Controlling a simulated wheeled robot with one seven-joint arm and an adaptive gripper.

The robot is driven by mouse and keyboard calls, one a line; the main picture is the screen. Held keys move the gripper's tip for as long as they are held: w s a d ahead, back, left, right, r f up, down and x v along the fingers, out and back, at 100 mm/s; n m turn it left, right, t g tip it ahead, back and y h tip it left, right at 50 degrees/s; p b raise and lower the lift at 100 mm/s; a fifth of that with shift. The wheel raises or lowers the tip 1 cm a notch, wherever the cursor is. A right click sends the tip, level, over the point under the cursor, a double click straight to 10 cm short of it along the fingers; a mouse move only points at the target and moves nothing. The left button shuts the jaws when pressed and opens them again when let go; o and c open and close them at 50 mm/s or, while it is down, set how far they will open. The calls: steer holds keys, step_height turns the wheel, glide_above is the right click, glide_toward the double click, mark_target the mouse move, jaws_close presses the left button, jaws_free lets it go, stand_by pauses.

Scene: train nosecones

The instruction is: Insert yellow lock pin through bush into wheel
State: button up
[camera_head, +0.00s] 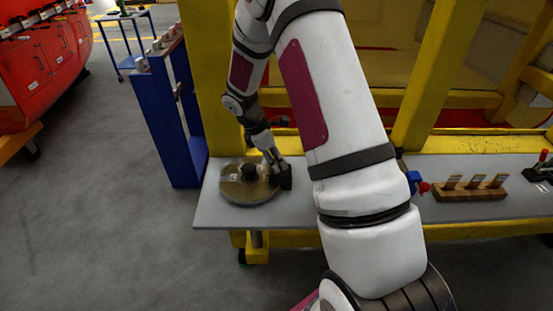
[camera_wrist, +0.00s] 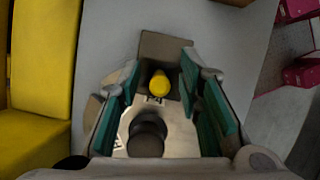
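The wheel (camera_head: 240,190) is a flat, brass-coloured disc lying on the grey table. It has a dark round knob at its centre, which also shows in the wrist view (camera_wrist: 147,136). The yellow lock pin (camera_wrist: 160,84) shows its rounded end between the teal finger pads of my gripper (camera_wrist: 160,72). Gaps show on both sides of the pin, so my gripper is open around it. In the head view my gripper (camera_head: 273,160) is low over the wheel's right edge. I cannot make out the bush or how deep the pin sits.
A dark block (camera_head: 286,179) stands at the wheel's right edge. The grey table (camera_head: 215,211) is bare at its front left. A wooden holder (camera_head: 470,190) with several upright pieces stands further right. Yellow frame posts (camera_head: 208,80) rise behind, and a blue stand (camera_head: 170,120) is at left.

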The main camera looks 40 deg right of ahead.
steer(key=s+a+r+m+t+b, duration=0.1)
steer(key=a+r, duration=0.3)
steer(key=r, duration=0.5)
steer(key=a+r+m+b, duration=0.1)
steer(key=a+r, duration=0.2)
steer(key=r, duration=0.6)
steer(key=s+a+r+m+t+y, duration=0.1)
steer(key=s+a+r+m+t, duration=0.1)
steer(key=s, duration=0.4)
steer(key=s+a+r+m+t+y, duration=0.1)
steer(key=s+a+r+m+t, duration=0.1)
steer(key=s+a+r+m, duration=0.2)
steer(key=s+a+r+m+t+y, duration=0.2)
steer(key=s+a+m, duration=0.3)
steer(key=s, duration=0.5)
steer(key=shift+v, duration=0.9)
steer(key=shift+w+r, duration=0.15)
